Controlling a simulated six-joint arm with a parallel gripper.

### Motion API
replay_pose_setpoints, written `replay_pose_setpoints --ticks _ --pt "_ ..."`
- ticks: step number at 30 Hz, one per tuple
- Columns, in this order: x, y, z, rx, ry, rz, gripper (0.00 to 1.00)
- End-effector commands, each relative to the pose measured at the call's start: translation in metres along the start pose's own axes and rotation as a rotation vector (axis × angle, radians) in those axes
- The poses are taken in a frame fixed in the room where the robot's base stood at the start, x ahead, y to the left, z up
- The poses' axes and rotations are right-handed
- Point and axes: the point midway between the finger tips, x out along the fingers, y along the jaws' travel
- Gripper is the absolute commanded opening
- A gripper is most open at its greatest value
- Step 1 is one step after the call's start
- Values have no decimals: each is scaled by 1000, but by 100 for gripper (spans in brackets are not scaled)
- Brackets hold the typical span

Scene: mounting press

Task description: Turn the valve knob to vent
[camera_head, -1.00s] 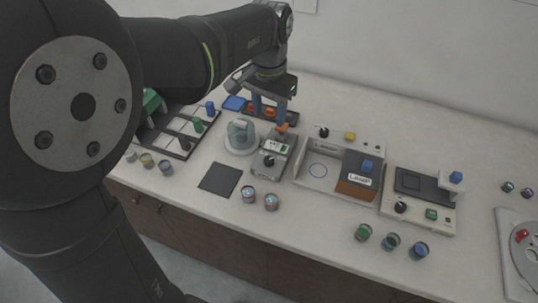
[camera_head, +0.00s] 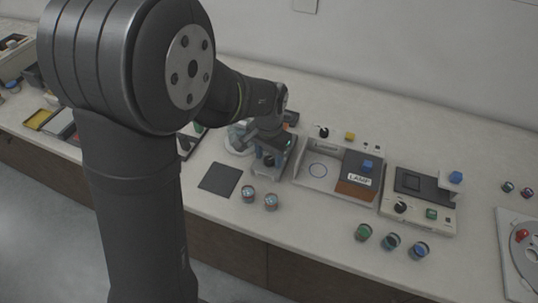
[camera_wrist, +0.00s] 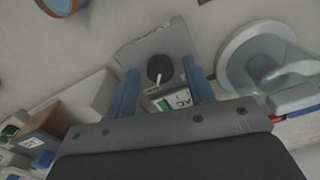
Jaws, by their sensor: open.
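The valve knob (camera_wrist: 160,67) is black and round with a pale pointer mark, on a small grey valve box (camera_wrist: 135,52). A label with green marks and the letters "AC" lies beside it, partly covered by my gripper. In the wrist view my gripper (camera_wrist: 160,70) is open, one blue finger on each side of the knob, with a gap visible on both sides. I cannot tell how far down the fingers reach. In the head view my gripper (camera_head: 270,158) is over the valve box (camera_head: 264,171), hiding most of it.
A clear dome on a white round base (camera_head: 238,141) stands close left of the valve box. Bare counter lies around the mat.

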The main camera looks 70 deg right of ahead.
Motion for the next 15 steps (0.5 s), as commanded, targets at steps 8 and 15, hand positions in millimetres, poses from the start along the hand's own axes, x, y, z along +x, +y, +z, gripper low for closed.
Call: replay_pose_setpoints --ticks 8,15 --pt "2 0 0 0 0 0 48" --pt "2 0 0 0 0 0 5"
